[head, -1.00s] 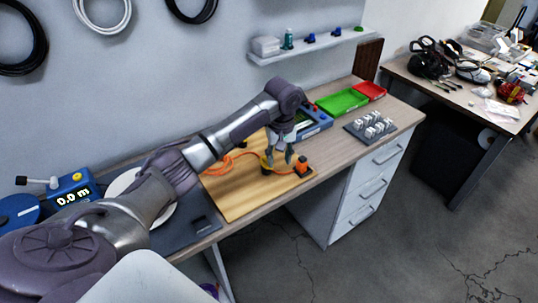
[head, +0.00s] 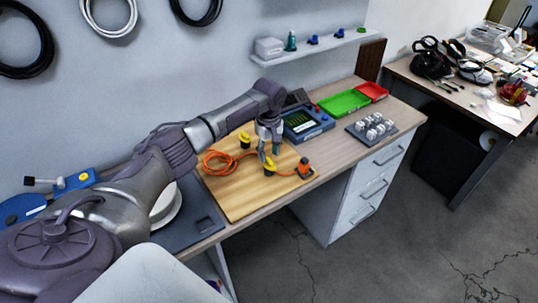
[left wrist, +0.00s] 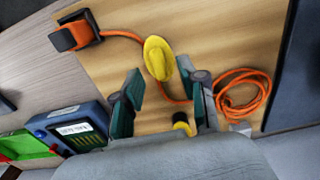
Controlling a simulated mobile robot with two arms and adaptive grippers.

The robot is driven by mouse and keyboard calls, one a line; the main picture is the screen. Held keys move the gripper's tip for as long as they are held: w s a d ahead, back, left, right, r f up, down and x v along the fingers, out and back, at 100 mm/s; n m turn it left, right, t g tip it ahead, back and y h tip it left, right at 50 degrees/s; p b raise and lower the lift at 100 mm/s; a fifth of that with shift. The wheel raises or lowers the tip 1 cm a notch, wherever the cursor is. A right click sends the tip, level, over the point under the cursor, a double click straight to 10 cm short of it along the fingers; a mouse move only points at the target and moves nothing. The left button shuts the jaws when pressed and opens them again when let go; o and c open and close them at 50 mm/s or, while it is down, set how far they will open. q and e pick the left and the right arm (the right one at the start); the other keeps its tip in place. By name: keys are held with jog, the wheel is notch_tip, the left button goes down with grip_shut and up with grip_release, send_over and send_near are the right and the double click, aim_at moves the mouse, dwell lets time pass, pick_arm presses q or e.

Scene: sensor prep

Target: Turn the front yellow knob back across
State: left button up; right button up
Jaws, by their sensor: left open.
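The front yellow knob (head: 269,166) stands on the wooden board near its front part. In the left wrist view the knob (left wrist: 158,58) shows a long rounded handle, lying roughly up and down in the picture, crossing over the orange cable (left wrist: 125,35). My left gripper (head: 270,151) is above the knob in the head view. In the left wrist view its fingers (left wrist: 165,90) are spread apart, with the knob just beyond the tips and nothing held. A second yellow knob (head: 245,140) stands farther back; my gripper partly hides it in the wrist view (left wrist: 181,121). My right gripper is not in view.
The wooden board (head: 240,205) carries the coiled orange cable (head: 216,160) and an orange plug in a dark block (head: 305,168). A blue instrument (head: 307,124) stands behind right. Green (head: 343,103) and red trays lie beyond. A grey tray (head: 371,130) holds several white pieces.

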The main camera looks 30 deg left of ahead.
aim_at(269, 162)
pick_arm(q)
jog(key=shift+f, duration=1.3)
grip_shut()
